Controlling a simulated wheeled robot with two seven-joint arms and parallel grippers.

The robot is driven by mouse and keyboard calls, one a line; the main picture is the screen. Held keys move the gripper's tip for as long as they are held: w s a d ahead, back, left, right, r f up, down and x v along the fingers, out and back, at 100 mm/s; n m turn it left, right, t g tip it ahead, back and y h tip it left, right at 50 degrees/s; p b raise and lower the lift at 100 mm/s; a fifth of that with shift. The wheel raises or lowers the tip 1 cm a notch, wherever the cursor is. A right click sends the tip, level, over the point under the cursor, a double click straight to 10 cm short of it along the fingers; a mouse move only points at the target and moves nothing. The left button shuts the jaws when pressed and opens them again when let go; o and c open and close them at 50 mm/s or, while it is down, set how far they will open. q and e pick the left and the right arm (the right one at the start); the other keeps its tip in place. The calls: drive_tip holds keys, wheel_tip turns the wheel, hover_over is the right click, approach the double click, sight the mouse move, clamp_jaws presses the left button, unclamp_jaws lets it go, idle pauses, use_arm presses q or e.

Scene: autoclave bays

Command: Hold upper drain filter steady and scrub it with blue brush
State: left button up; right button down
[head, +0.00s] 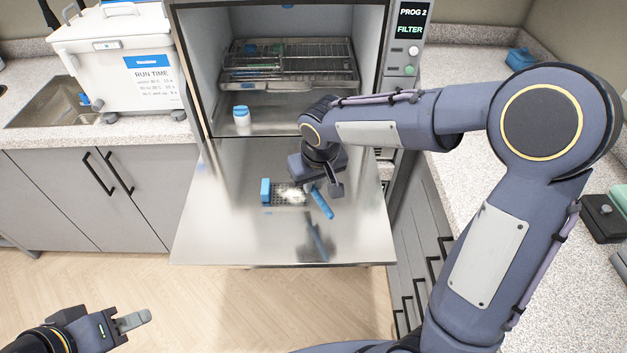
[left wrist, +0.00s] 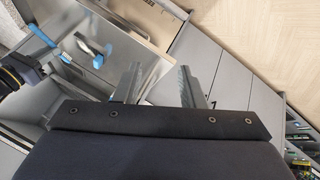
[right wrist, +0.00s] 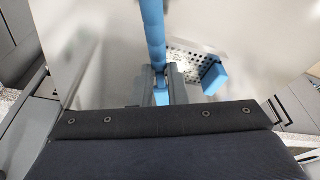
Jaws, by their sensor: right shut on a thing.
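The drain filter (head: 275,200) is a perforated metal plate with a blue block (head: 265,190) at its left end, lying on the lowered autoclave door. A pale patch shows on it. My right gripper (head: 312,187) is shut on the blue brush (head: 322,204), just beside the filter's right end. In the right wrist view the brush handle (right wrist: 153,30) stands between the fingers, with the perforated filter (right wrist: 190,60) right behind it. I cannot tell whether the bristles touch the filter. My left gripper (head: 134,321) is open and empty, low at the left, well away from the filter; its fingers are apart (left wrist: 158,85).
The lowered door (head: 225,235) is mostly clear around the filter. A white bottle with a blue cap (head: 242,118) stands at the chamber's opening. A wire rack (head: 290,72) with instruments sits inside. A white run-time unit (head: 125,65) stands on the left counter.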

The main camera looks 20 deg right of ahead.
use_arm(q)
drive_tip(key=shift+f, duration=0.25)
